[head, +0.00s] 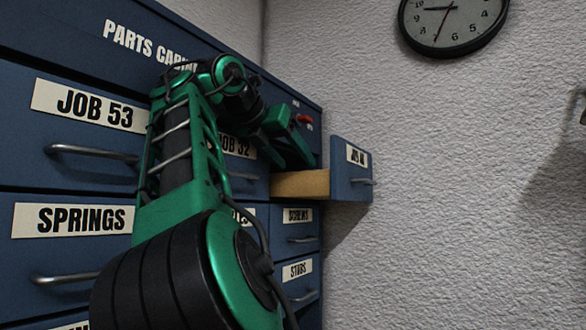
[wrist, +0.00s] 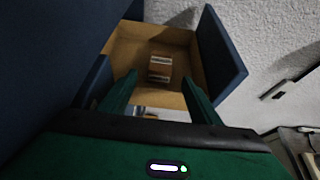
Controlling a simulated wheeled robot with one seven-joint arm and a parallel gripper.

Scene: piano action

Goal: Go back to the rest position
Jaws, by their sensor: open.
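My gripper (wrist: 165,95) is open in the wrist view, its two green fingers pointing down over an open drawer (wrist: 183,37). In the head view my gripper (head: 300,140) is at the right end of the cabinet, just above that drawer; its fingertips are partly hidden. Nothing shows between the fingers at their own height. Inside the drawer, a small brown piece with pale bands (wrist: 160,68) lies on the wooden bottom. A shiny bit shows lower between the fingers, too small to tell.
The blue parts cabinet (head: 90,180) fills the left, with labelled drawers shut, except the open one, whose blue front (head: 352,172) sticks out to the right. A wall clock (head: 452,22) hangs at the upper right. The space before the wall at right looks clear.

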